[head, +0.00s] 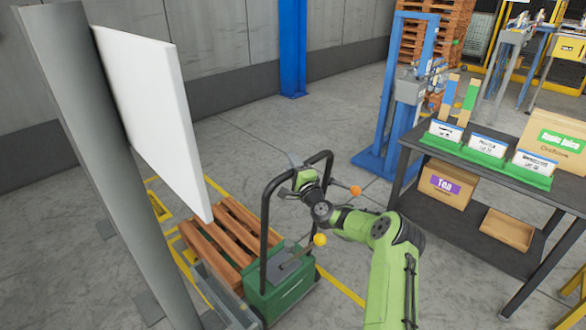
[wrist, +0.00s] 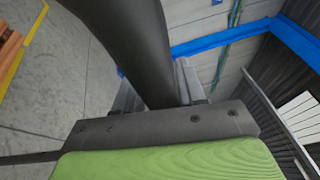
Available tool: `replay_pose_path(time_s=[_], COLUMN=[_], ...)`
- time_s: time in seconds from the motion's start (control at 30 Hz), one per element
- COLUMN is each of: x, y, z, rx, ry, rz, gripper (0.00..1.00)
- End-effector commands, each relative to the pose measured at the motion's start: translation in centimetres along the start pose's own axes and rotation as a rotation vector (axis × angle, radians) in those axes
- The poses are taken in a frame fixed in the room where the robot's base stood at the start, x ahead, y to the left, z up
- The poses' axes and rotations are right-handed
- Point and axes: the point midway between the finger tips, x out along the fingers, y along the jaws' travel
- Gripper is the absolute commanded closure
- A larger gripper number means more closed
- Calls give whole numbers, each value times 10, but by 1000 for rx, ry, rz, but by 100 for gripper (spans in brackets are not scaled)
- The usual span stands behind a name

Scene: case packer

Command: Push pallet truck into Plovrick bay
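The pallet truck has a green body (head: 285,288) and a tall black hoop handle (head: 265,220). A wooden pallet (head: 228,235) sits behind its body. My gripper (head: 294,164) is at the upper part of the handle. In the wrist view the dark handle bar (wrist: 140,45) runs between my gripper's grey fingers (wrist: 160,88), which appear closed on it. Yellow floor lines (head: 340,285) run beside the truck, and more yellow marks (head: 160,212) lie at the left beyond the post. No Plovrick name is readable; which bay it is I cannot tell.
A grey post (head: 75,120) with a blank white panel (head: 150,110) stands close at the left and hides some floor. A dark table (head: 480,175) with labelled green trays is at the right. A blue stand (head: 400,110) is behind. Open floor lies toward the back wall.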

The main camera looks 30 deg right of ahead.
Motion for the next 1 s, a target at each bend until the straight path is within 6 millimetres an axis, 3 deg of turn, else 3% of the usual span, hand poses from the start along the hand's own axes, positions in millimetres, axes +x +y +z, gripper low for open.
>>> replay_pose_path(time_s=[0.1,0.47,0.57,1.0], x=[1,-8,-26,-140], y=[2,0,0,2], z=[4,2,3,18], rx=[2,-4,0,14], ry=[-7,-4,-7,-40], rz=[5,1,3,8], gripper=[47,47,47,47])
